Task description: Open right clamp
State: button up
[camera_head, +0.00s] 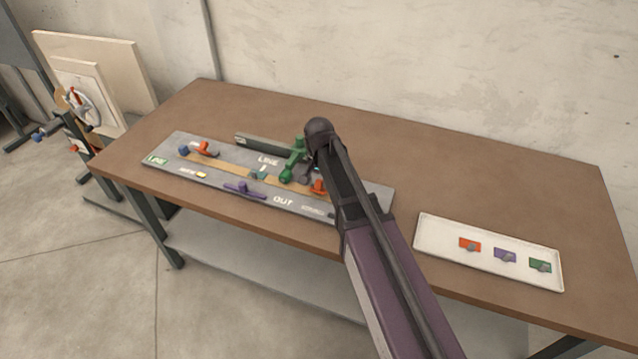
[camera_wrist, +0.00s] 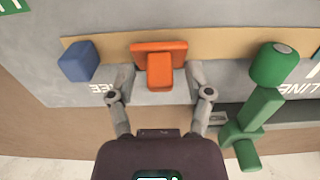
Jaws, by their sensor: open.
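The right clamp (camera_wrist: 158,50) is orange, with a wide plate and a raised tab; in the head view (camera_head: 319,187) my arm partly covers it. My gripper (camera_wrist: 160,82) is open, with one finger on each side of the orange tab in the wrist view. Small gaps seem to show between the fingers and the tab; contact cannot be told. A tan strip (camera_wrist: 225,48) runs under the clamp. In the head view my arm hides most of the gripper.
A blue block (camera_wrist: 78,62) stands beside the clamp, and a green lever (camera_wrist: 255,112) stands on its other side. The grey board (camera_head: 225,180) also bears a left orange clamp (camera_head: 205,149) and a purple handle (camera_head: 244,189). A white tray (camera_head: 430,245) lies to the right.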

grip_shut()
jog(key=shift+w, duration=0.1)
jog(key=g, duration=0.1)
jog(key=w+g+y, duration=0.1)
jog(key=shift+w+d+r+g, duration=0.1)
jog(key=shift+d+g, duration=0.1)
jog(key=shift+g, duration=0.1)
jog(key=shift+w+d+g+y+b, duration=0.15)
jog(key=shift+w+g+y+b, duration=0.15)
jog(key=shift+g+b, duration=0.5)
jog(key=shift+r+g, duration=0.1)
jog(key=shift+g, duration=0.2)
jog(key=shift+s, duration=0.1)
